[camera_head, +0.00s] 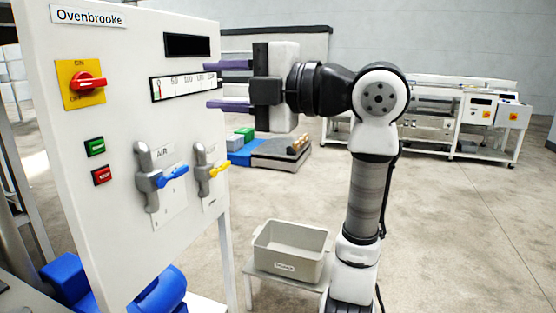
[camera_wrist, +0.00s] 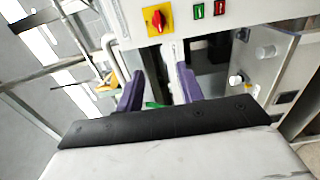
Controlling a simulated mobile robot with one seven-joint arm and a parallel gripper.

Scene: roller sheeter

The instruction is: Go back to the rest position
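My gripper (camera_head: 208,86) is in front of the right part of the white Ovenbrooke panel (camera_head: 120,120) in the head view. Its two purple fingers are spread apart, one above the other, with nothing seen between them. The fingertips appear close to the panel's right edge; I cannot tell whether they touch it. My arm stands upright at the right and bends over to the left. In the wrist view the purple fingers of my gripper (camera_wrist: 160,72) point at a space below a panel with a red knob (camera_wrist: 157,19).
The panel carries a red switch (camera_head: 88,84), a blue-handled valve (camera_head: 172,176) and a yellow-handled valve (camera_head: 218,170). A grey bin (camera_head: 290,265) stands on a low stand below my gripper. A machine (camera_head: 450,110) stands at the back right. Floor at the right is open.

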